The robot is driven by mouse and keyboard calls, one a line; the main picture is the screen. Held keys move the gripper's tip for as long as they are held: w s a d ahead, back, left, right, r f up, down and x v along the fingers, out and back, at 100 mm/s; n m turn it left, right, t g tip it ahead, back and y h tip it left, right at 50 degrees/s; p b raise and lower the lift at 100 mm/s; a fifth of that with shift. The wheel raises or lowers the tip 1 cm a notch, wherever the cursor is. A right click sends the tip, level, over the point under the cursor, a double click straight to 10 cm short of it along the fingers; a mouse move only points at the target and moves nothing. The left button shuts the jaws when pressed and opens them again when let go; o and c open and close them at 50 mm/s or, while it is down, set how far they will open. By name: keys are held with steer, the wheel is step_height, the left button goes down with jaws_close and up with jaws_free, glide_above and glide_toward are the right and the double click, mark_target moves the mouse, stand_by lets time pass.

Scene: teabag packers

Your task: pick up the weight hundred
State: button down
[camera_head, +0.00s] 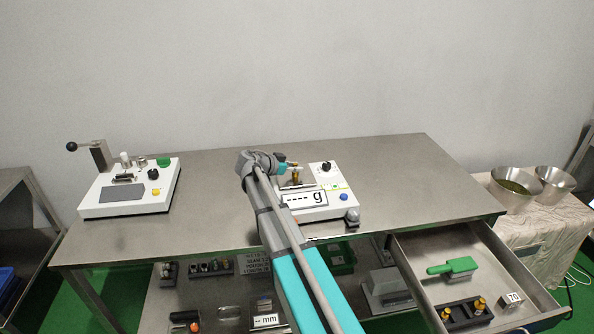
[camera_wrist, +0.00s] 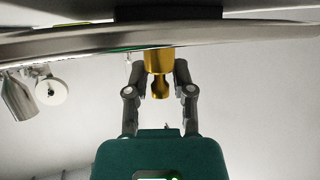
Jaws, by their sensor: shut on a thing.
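A brass weight (camera_head: 296,178) stands upright at the pan of the white scale (camera_head: 292,212), whose display reads dashes and "g". My gripper (camera_head: 292,166) is over the scale, its fingertips at the top of this weight. In the wrist view my gripper (camera_wrist: 159,72) is shut on the brass weight (camera_wrist: 158,60), with one finger on each side and the knobbed end between them. The weight's far end reaches the metal edge at the top of that view. I cannot tell whether it touches the pan, and no marking on it is readable.
An open drawer (camera_head: 455,246) at the right holds a black holder (camera_head: 463,317) with brass weights, a green scoop (camera_head: 461,266) and a block marked 70 (camera_head: 511,300). A white device (camera_head: 128,205) stands on the table's left. The table (camera_head: 398,165) is clear behind and right of the scale.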

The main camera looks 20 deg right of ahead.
steer(key=shift+r, duration=0.1)
step_height(320, 180, up, 3)
steer(key=p, duration=0.3)
steer(key=s+d+r+p, duration=0.1)
steer(key=s+r+p, duration=0.8)
steer(key=s, duration=0.5)
steer(key=shift+r+p, duration=0.4)
steer(key=shift+p, duration=0.1)
steer(key=shift+r+p, duration=0.85)
steer(key=shift+d, duration=0.1)
stand_by(0.6)
